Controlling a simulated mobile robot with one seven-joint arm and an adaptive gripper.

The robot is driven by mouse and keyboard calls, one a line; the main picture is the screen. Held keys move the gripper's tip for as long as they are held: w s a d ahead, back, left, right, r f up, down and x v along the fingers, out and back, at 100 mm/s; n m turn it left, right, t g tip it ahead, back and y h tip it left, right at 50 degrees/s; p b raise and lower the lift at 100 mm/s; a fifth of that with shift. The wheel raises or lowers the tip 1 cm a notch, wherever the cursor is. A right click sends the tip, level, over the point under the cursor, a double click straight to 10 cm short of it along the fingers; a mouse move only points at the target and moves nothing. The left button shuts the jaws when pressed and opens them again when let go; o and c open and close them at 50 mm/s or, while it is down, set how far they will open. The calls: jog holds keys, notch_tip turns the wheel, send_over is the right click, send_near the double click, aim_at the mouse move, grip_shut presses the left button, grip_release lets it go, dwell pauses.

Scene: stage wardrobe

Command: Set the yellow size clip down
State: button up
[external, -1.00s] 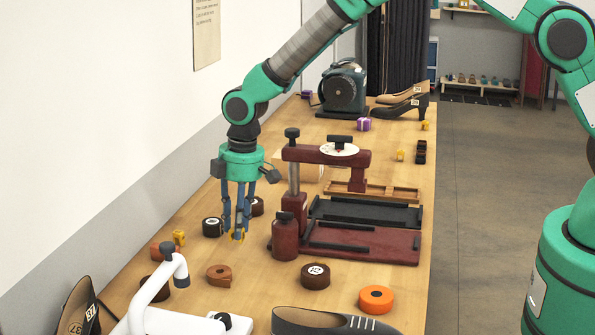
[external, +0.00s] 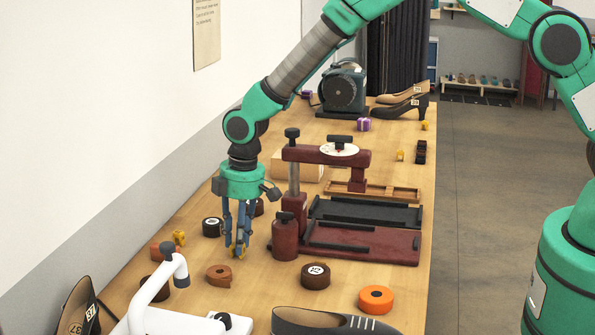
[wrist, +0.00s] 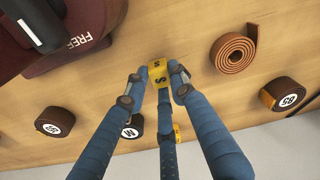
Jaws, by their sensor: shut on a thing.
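The yellow size clip (wrist: 158,74), marked with a dark letter S, sits between the fingertips of my gripper (wrist: 155,80) in the wrist view. In the external view my gripper (external: 238,250) points straight down, shut on the clip, low over the bare wood left of the maroon press. The fingers hide most of the clip there. I cannot tell whether its lower end touches the table.
The maroon press (external: 370,246) stands close on the right. Another yellow clip (external: 179,237) is at left. A white-armed device (external: 160,280) stands nearer. Bare wood surrounds the fingertips.

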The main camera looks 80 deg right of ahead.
jog(key=shift+f, duration=0.2)
jog(key=o, duration=0.7)
jog(key=shift+r, duration=0.15)
jog(key=r, duration=0.8)
jog(key=s+r+p, duration=0.1)
jog(key=r, duration=0.3)
jog(key=shift+s+d, duration=0.1)
jog(key=shift+r, duration=0.1)
